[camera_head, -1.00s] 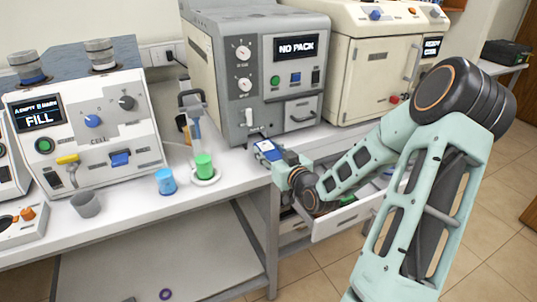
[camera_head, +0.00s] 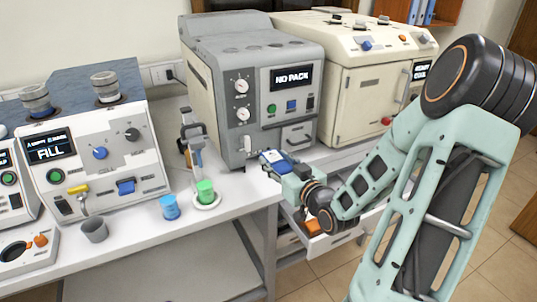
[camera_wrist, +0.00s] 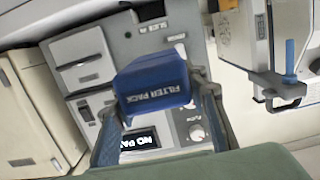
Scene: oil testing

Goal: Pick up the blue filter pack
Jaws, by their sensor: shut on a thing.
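The blue filter pack (camera_wrist: 152,82) is held between the two fingers of my gripper (camera_wrist: 160,110) in the wrist view, with its "FILTER PACK" lettering upside down. In the head view the blue and white filter pack (camera_head: 275,160) is at the tip of my gripper (camera_head: 290,166). It is in front of the grey machine with the "NO PACK" screen (camera_head: 292,78), near the table's front edge. The fingers are shut on the pack's sides. Whether the pack clears the table cannot be told.
An open drawer (camera_head: 330,242) lies under my arm. On the table (camera_head: 235,190) stand a blue cup (camera_head: 170,208), a green-based container (camera_head: 205,192) and a grey cup (camera_head: 94,230). The machine with the "FILL" screen (camera_head: 48,150) is at left, a cream machine (camera_head: 355,85) at right.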

